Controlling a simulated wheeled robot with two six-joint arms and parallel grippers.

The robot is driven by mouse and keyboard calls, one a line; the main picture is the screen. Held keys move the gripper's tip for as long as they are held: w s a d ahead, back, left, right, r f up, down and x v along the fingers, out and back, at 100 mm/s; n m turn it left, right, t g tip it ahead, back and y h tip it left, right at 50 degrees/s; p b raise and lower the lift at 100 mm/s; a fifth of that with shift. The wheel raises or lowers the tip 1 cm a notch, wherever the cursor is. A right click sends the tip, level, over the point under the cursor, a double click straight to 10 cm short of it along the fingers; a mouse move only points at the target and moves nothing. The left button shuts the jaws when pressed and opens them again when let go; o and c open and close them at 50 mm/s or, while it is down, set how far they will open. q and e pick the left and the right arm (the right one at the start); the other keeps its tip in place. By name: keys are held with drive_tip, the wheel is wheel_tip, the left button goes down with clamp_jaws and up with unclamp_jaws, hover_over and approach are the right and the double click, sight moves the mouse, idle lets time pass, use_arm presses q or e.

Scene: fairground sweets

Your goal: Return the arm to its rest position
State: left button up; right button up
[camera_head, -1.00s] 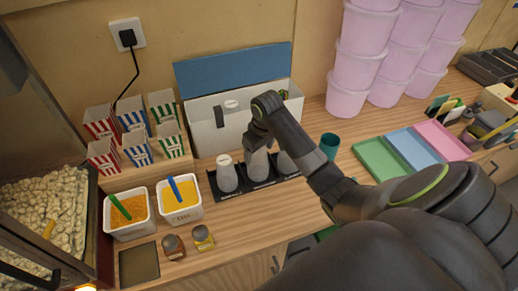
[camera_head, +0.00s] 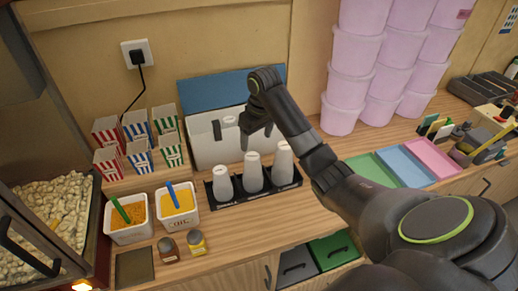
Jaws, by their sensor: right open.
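My right arm reaches in from the lower right. Its gripper (camera_head: 257,128) is open and empty, pointing down in front of the white box (camera_head: 205,151) with the blue lid (camera_head: 205,91). It appears above the black rack (camera_head: 235,197). Three grey-white bottles stand upright in the rack: a left one (camera_head: 222,185), a middle one (camera_head: 253,175) and a right one (camera_head: 283,166). The gripper looks apart from the bottle tops. My left gripper is not in view.
Pink tubs (camera_head: 345,85) are stacked at the back right, near a green tray (camera_head: 372,168), a blue tray (camera_head: 404,168) and a pink tray (camera_head: 434,158). Striped cartons (camera_head: 138,155), an orange-filled tub (camera_head: 128,218) and a yellow-filled tub (camera_head: 178,205) stand left. The counter before the rack is clear.

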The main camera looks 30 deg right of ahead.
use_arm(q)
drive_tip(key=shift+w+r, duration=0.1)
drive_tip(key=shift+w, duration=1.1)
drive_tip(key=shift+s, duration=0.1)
